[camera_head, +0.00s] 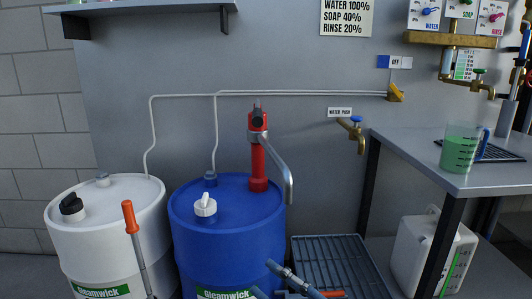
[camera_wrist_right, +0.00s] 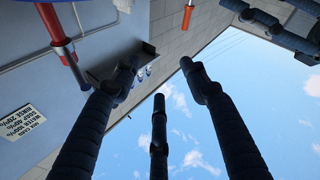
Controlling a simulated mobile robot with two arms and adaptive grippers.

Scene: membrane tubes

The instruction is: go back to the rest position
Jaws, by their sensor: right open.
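My right gripper (camera_head: 263,278) shows at the bottom edge of the head view, in front of the blue drum (camera_head: 215,245) and the floor grating (camera_head: 335,265). In the right wrist view its dark fingers (camera_wrist_right: 160,78) are spread with nothing between them. Wall and sky show beyond. Dark jointed parts at the upper right of that view may be my left gripper (camera_wrist_right: 265,20); its opening is unclear. The left gripper does not show in the head view.
A red pump (camera_head: 258,150) with a metal spout stands on the blue drum. A white drum (camera_head: 105,230) is at left, with an orange-handled rod (camera_head: 130,215) in front. A bench (camera_head: 475,182) at right holds a jug of green liquid (camera_head: 460,152); a white canister (camera_head: 425,250) stands below.

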